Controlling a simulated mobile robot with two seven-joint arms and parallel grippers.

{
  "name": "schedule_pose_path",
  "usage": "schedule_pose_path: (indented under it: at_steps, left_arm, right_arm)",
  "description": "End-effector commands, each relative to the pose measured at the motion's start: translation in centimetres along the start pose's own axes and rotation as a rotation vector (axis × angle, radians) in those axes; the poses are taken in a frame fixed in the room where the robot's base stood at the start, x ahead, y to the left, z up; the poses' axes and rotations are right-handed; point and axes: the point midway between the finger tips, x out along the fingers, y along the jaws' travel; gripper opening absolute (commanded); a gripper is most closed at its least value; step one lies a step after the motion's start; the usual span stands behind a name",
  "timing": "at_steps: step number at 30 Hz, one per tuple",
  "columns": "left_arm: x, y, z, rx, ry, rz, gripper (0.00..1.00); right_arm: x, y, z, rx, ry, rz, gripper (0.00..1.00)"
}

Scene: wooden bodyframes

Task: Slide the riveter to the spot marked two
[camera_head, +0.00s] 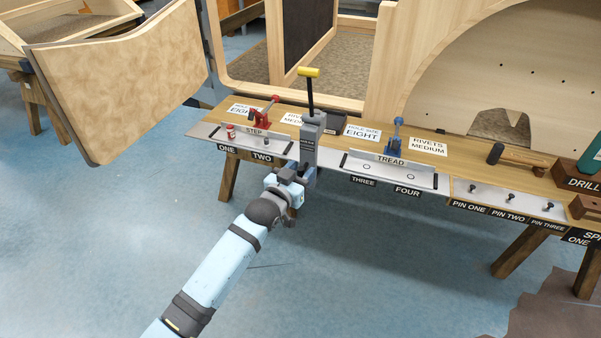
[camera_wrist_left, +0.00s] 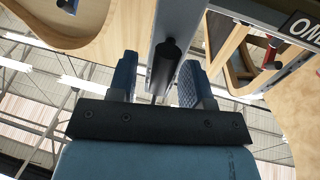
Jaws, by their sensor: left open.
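The riveter (camera_head: 309,142) is a grey upright tool with a black lever and a yellow grip. It stands at the bench's front edge, between the STEP plate (camera_head: 246,139) and the TREAD plate (camera_head: 392,173). The TWO label (camera_head: 262,157) is on the front edge to its left, beside ONE (camera_head: 227,149). My left gripper (camera_head: 304,174) is open at the riveter's lower front. In the left wrist view a dark cylinder (camera_wrist_left: 166,66), apparently part of the riveter, shows between the spread fingers (camera_wrist_left: 158,80); contact cannot be told. My right gripper is not in view.
A red clamp (camera_head: 264,113) stands at the STEP plate and a blue clamp (camera_head: 395,138) at the TREAD plate. A mallet (camera_head: 497,153) and a green drill (camera_head: 591,158) are at the right. Wooden frames rise behind. The floor in front is clear.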

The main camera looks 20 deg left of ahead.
Motion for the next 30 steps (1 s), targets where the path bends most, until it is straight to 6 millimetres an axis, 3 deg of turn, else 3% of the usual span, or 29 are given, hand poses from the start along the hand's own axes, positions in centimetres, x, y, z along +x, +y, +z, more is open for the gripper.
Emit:
schedule_pose_path:
  at_steps: [2,3,9,14,19,21,30]
  left_arm:
    - [0.0,0.0,0.0,0.000,0.000,0.000,0.45]
    - [0.0,0.0,0.0,0.000,0.000,0.000,0.41]
    - [0.0,0.0,0.0,0.000,0.000,0.000,0.00]
    - [-0.1,-0.1,0.0,0.000,0.000,0.000,0.00]
    - [-0.3,-1.5,-0.2,0.003,-0.003,-0.001,0.00]
    - [-0.6,-2.8,-0.3,0.005,-0.003,-0.002,0.00]
    - [-2.0,-9.8,-0.3,0.005,-0.004,-0.002,0.00]
  right_arm:
    - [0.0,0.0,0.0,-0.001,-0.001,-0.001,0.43]
    - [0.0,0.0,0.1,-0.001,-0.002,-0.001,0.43]
    - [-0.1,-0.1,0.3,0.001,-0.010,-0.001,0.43]
    - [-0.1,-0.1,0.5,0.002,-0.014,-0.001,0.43]
    - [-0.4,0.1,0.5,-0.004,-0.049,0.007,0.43]
    - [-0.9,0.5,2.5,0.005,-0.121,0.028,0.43]
    - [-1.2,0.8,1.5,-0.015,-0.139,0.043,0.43]
